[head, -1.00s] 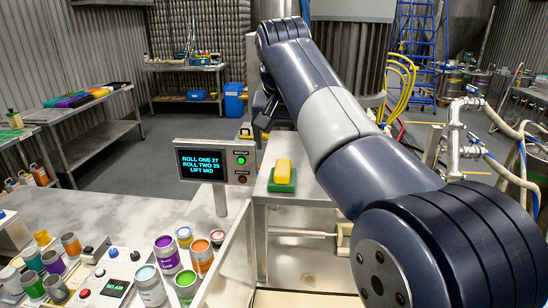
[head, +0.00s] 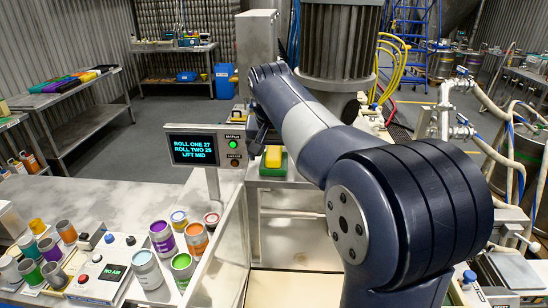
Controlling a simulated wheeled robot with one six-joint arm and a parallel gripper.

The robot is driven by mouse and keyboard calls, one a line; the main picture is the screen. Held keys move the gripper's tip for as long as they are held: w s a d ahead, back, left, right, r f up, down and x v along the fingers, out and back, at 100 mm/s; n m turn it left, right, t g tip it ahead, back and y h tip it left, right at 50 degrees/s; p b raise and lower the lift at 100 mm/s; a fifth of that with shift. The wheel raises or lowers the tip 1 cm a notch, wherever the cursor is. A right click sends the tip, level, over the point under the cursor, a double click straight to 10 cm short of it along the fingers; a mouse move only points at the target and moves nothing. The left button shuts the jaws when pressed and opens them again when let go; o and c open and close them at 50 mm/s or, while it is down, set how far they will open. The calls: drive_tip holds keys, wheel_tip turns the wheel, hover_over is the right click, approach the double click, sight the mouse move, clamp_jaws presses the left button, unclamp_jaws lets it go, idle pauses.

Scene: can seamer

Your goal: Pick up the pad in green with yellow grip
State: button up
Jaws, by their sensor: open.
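The pad, a green block with a yellow grip (head: 273,158) on top, lies on a light metal ledge (head: 252,181) right of the display. My arm crosses in front of the pad's right side and hides part of it. My gripper (head: 257,139) shows as a small dark shape at the far end of my arm, just behind and left of the pad. It is open and holds nothing that I can see. The arm hides most of its fingers, and I cannot tell whether they touch the pad.
A display (head: 195,152) on a post stands left of the pad. Several cans, such as a purple-banded one (head: 163,240), stand on the left counter (head: 90,193). A grey cylindrical housing (head: 340,45) rises behind my arm.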

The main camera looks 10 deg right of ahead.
sight(274, 151)
drive_tip(key=shift+c, duration=0.2)
drive_tip(key=c, duration=1.1)
drive_tip(key=shift+c, duration=0.2)
wheel_tip(274, 151, up, 10)
drive_tip(key=o, duration=0.4)
drive_tip(key=shift+c, duration=1.1)
drive_tip(key=shift+s, duration=0.1)
